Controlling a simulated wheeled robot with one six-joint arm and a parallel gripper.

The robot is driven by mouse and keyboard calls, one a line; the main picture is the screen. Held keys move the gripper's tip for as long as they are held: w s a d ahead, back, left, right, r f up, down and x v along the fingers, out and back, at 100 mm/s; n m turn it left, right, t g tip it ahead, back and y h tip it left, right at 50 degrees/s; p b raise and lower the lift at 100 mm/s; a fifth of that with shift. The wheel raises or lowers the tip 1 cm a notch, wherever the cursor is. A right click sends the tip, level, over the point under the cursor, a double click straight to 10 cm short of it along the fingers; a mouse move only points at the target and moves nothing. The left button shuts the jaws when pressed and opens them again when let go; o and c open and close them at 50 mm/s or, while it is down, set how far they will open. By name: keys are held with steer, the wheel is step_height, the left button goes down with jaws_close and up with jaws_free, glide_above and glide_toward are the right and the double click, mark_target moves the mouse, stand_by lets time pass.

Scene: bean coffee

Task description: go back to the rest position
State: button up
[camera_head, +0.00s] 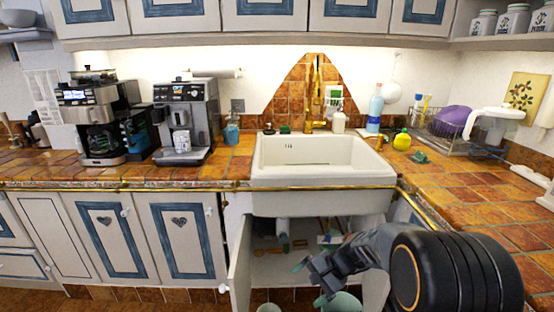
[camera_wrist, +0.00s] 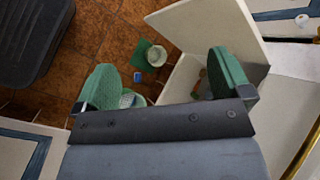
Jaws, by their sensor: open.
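My gripper (camera_head: 310,283) is in front of the open cabinet under the white sink (camera_head: 320,167), reached out on my dark arm from the lower right. Its two green fingers are wide apart with nothing between them; they also show in the wrist view (camera_wrist: 165,80). The cabinet door (camera_head: 240,262) stands open to the left of the gripper, and in the wrist view the white door (camera_wrist: 212,30) is beyond the fingers.
The tiled counter (camera_head: 455,190) holds a coffee maker (camera_head: 97,125), an espresso machine (camera_head: 186,125), a blue bottle (camera_head: 375,108) and a dish rack (camera_head: 450,130). In the wrist view, a whitish round container (camera_wrist: 157,56) is by a green item on the brown tiled floor (camera_wrist: 120,40).

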steer(key=s+d+r+n+t+h+p, duration=0.1)
steer(key=s+d+r+n+h+p, duration=0.1)
steer(key=r, duration=0.5)
steer(key=s+d+r+n+t+h+p, duration=0.1)
steer(key=s+d+r+n+h+p, duration=0.2)
steer(key=s+r+p, duration=0.2)
steer(key=s+d+r+n+t+h+p, duration=0.1)
steer(key=s+d+r+n+h+p, duration=0.1)
steer(key=s+r, duration=0.5)
step_height(320, 180, up, 4)
steer(key=shift+d+r+n+h+p, duration=0.35)
steer(key=shift+h+p, duration=0.35)
steer(key=shift+p, duration=0.55)
